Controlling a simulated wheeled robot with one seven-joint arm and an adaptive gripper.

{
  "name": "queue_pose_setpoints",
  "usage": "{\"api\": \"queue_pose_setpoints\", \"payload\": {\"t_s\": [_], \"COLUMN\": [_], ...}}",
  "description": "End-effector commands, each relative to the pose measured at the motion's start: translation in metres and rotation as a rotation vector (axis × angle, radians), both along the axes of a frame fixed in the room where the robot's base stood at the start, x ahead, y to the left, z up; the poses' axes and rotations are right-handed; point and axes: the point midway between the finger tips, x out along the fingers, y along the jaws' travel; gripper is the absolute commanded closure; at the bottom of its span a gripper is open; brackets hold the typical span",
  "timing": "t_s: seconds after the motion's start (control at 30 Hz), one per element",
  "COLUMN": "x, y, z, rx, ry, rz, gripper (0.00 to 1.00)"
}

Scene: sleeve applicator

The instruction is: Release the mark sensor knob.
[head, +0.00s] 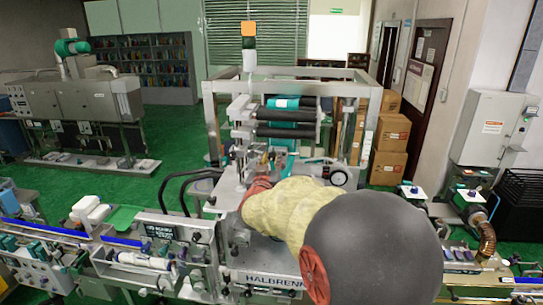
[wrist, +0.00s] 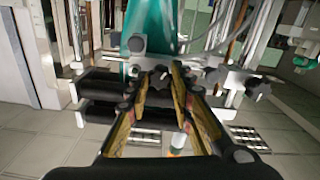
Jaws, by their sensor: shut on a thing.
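In the wrist view my gripper (wrist: 161,80) reaches forward with two yellow-padded fingers. Its fingertips close on the small dark mark sensor knob (wrist: 160,72), which sits by a light metal bracket. The fingers cover part of the knob, and I cannot tell how far it is turned. In the head view my yellow-sleeved arm and dark round arm link hide the gripper and the knob.
Black rollers (wrist: 100,85) lie to the left of the fingers, and a teal film web (wrist: 148,30) runs above. A round dark knob (wrist: 136,43) and metal rods surround the fingertips closely. The sleeve machine's frame (head: 212,110) stands behind my arm.

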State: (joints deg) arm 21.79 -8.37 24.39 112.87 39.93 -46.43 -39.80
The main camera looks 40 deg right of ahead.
Motion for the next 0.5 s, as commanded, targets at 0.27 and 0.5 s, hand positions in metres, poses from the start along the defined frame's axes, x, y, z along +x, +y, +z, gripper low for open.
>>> {"api": "queue_pose_setpoints", "payload": {"t_s": [0.27, 0.5], "x": [0.0005, 0.0007], "y": [0.0002, 0.0003], "z": [0.0019, 0.0017], "rx": [-0.156, -0.260], "ry": [0.185, 0.303], "rz": [0.000, 0.000], "gripper": [1.00, 1.00]}}
